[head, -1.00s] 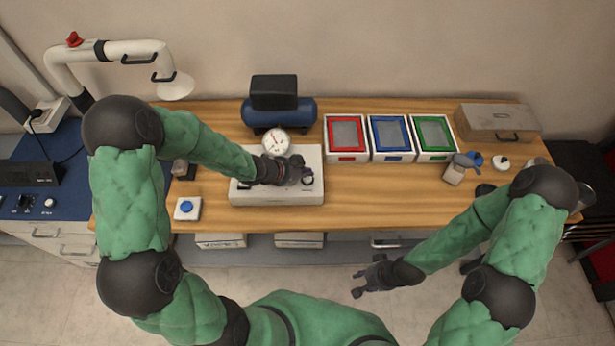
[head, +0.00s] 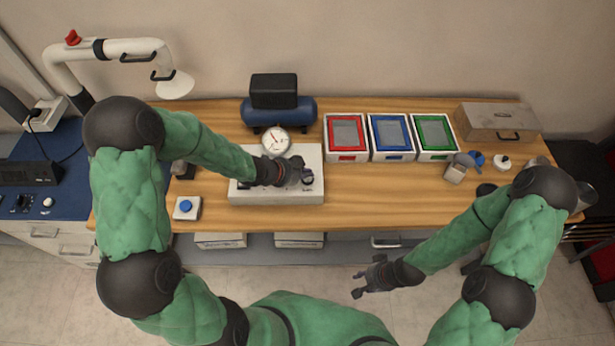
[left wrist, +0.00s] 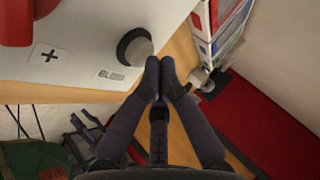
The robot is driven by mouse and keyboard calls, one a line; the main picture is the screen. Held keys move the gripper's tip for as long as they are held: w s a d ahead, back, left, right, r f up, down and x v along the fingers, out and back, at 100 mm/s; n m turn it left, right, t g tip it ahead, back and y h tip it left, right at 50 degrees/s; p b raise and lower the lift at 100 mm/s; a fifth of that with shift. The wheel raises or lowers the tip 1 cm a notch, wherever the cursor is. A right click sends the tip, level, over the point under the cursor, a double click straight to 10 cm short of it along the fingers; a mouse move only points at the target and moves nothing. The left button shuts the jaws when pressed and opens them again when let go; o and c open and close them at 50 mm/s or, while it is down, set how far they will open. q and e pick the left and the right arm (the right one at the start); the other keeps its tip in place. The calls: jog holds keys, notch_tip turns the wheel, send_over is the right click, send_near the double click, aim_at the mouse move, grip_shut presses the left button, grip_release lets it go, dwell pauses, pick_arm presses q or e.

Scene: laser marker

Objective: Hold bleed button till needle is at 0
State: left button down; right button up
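A white box (head: 240,195) with a round dial gauge (head: 276,141) stands on the bench in the head view. The gauge needle is too small to read surely. A grey button in a black collar (head: 307,178) sits on the box's right part. In the left wrist view this button (left wrist: 136,47) has a label beside it that seems to read BLEED. My left gripper (head: 303,165) is over the box, beside the button. Its fingertips (left wrist: 158,68) are together and empty, just right of and below the button; contact cannot be told. My right gripper (head: 364,281) is open, empty, in front of the bench.
A blue tank (head: 298,112) stands behind the box. Red (head: 347,157), blue (head: 392,155) and green (head: 436,154) framed bins stand to the right. A small white box with a blue button (head: 186,206) lies left. A red part (left wrist: 16,22) shows in the left wrist view.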

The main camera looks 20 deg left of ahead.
aim_at(306, 179)
pick_arm(q)
jog(key=shift+f+b, duration=0.4)
dwell(0.8)
dwell(3.7)
jog(key=shift+r+p, duration=0.9)
notch_tip(306, 179, up, 5)
jog(key=p, duration=0.4)
jog(key=shift+p, duration=0.35)
